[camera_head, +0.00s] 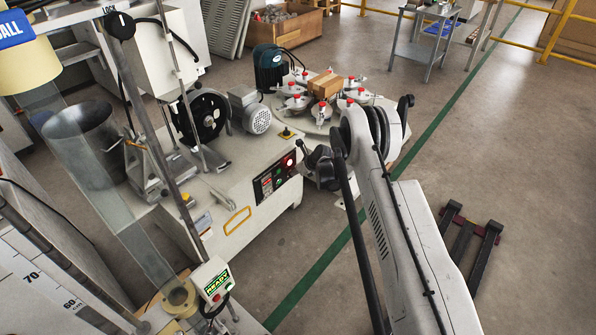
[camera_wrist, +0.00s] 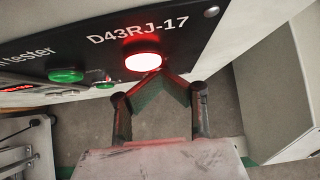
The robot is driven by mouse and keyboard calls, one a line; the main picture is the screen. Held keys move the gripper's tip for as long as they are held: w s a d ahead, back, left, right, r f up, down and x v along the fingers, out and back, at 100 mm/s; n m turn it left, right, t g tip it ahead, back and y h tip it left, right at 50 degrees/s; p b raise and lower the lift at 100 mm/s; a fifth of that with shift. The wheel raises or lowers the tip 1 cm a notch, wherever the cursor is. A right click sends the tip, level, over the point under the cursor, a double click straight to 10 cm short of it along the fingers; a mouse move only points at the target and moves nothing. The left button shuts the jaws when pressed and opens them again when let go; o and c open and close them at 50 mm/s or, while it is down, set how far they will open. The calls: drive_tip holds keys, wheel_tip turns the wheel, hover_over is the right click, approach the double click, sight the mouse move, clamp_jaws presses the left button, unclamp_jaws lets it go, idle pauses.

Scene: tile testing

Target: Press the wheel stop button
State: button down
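A round red button (camera_wrist: 143,61), brightly lit, sits on the black control panel (camera_wrist: 200,40) below the print "D43RJ-17" in the wrist view. No label naming it as wheel stop is readable. My gripper (camera_wrist: 162,72) is shut and empty; its fingers converge just below and right of the red button. A small gap seems to remain, but contact cannot be told for sure. In the head view, the red button (camera_head: 289,160) is at the panel's upper right corner, and my dark gripper (camera_head: 312,164) is just right of it. The black wheel (camera_head: 204,117) is on the machine's far left.
Green buttons (camera_wrist: 66,75) sit left of the red one. A round platform (camera_head: 346,124) with several red-topped fixtures and a wooden block (camera_head: 326,84) stands behind my gripper. A motor (camera_head: 257,120) is on the machine top. Open floor (camera_head: 330,280) lies in front.

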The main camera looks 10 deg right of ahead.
drive_tip(key=shift+a+r, duration=0.1)
drive_tip(key=shift+a, duration=0.25)
drive_tip(key=s+d+r+p, duration=0.3)
drive_tip(key=s+d+r, duration=0.4)
drive_tip(key=s, duration=0.1)
drive_tip(key=shift+s+d+r, duration=0.15)
drive_tip(key=shift+d+r, duration=0.1)
drive_tip(key=shift+r, duration=0.05)
idle(0.5)
